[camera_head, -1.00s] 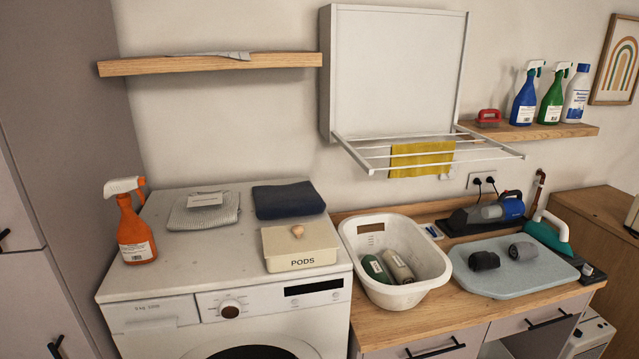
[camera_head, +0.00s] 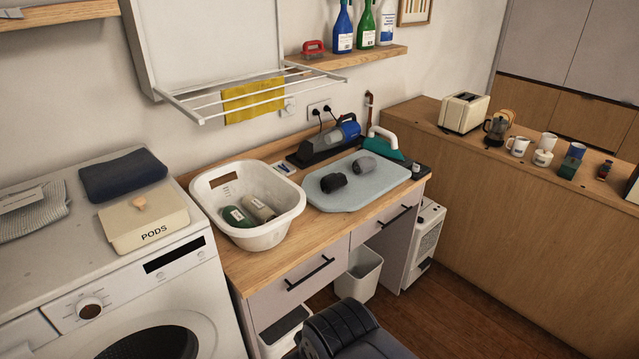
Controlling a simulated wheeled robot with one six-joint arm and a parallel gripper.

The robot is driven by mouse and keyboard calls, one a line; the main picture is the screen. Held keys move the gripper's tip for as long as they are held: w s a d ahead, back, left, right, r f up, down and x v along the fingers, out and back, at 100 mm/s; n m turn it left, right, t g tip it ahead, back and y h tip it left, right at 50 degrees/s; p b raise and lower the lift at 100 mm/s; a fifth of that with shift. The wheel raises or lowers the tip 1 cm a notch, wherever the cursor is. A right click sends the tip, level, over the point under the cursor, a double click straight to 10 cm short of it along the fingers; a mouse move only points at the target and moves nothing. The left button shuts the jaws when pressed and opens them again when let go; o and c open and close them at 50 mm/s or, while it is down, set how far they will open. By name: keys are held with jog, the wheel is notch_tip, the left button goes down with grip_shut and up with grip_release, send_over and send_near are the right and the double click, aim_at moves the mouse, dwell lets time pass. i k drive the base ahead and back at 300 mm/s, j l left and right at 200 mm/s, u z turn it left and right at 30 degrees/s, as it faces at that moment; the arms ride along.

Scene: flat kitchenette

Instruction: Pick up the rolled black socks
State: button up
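The rolled black socks (camera_head: 333,182) lie on the pale blue ironing pad (camera_head: 318,202) on the wooden counter. A rolled grey pair (camera_head: 364,165) lies just behind and to the right of them on the same pad. The two rolls are close together. Nothing covers the black roll. My gripper is not visible in this view.
The drying rack (camera_head: 250,95) juts out above the counter. Open wooden floor (camera_head: 450,310) lies at the lower right.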

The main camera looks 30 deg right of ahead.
aim_at(333, 182)
jog(key=i+l, duration=0.25)
jog(key=i, duration=0.15)
jog(key=i+l+z, duration=0.1)
jog(key=i+l, duration=0.2)
jog(key=i+l+z, duration=0.1)
jog(key=i+l, duration=0.15)
jog(key=i, duration=0.2)
